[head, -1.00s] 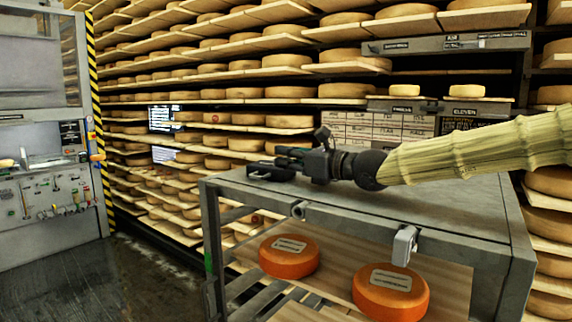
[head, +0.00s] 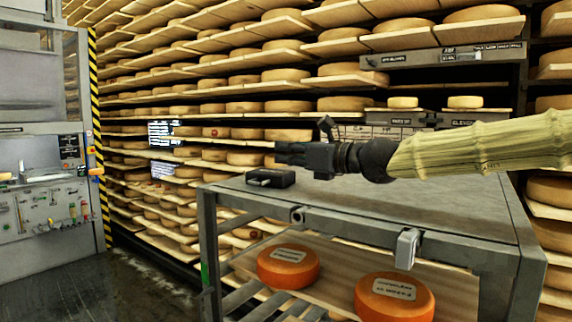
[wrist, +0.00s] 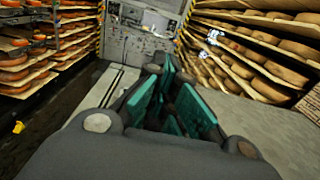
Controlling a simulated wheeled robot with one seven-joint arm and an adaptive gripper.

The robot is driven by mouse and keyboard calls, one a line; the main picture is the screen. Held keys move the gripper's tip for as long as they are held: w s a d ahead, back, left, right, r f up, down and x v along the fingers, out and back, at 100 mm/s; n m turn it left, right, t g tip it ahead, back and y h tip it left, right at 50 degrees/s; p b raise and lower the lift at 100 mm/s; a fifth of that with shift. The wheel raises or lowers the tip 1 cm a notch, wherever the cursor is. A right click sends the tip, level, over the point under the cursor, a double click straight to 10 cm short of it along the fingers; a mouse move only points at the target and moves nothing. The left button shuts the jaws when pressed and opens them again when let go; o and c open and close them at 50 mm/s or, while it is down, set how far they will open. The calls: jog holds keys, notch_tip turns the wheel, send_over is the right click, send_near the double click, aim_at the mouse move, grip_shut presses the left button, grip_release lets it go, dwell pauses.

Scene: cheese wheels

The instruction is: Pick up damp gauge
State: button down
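A small black box-like device (head: 271,178), with a lighter strip on its near side, rests on the left end of the grey metal table top (head: 400,205). It may be the damp gauge; no readable marking confirms this. My gripper (head: 284,153) is above the device, pointing left, with a gap between them. In the wrist view my gripper (wrist: 170,102) shows its teal finger pads apart, with nothing clearly seen between them. The device is not visible in the wrist view.
Two orange cheese wheels (head: 288,266) (head: 394,297) lie on the table's lower wooden board (head: 340,280). Shelves of cheese (head: 290,75) rise behind. A grey cabinet with controls (head: 40,190) stands at left. The table top right of the device is clear.

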jog(key=s+d+r+b, duration=0.1)
jog(key=s+b, duration=0.4)
jog(key=s, duration=0.7)
jog(key=shift+s+d+r, duration=0.15)
jog(key=shift+c, duration=2.2)
grip_release()
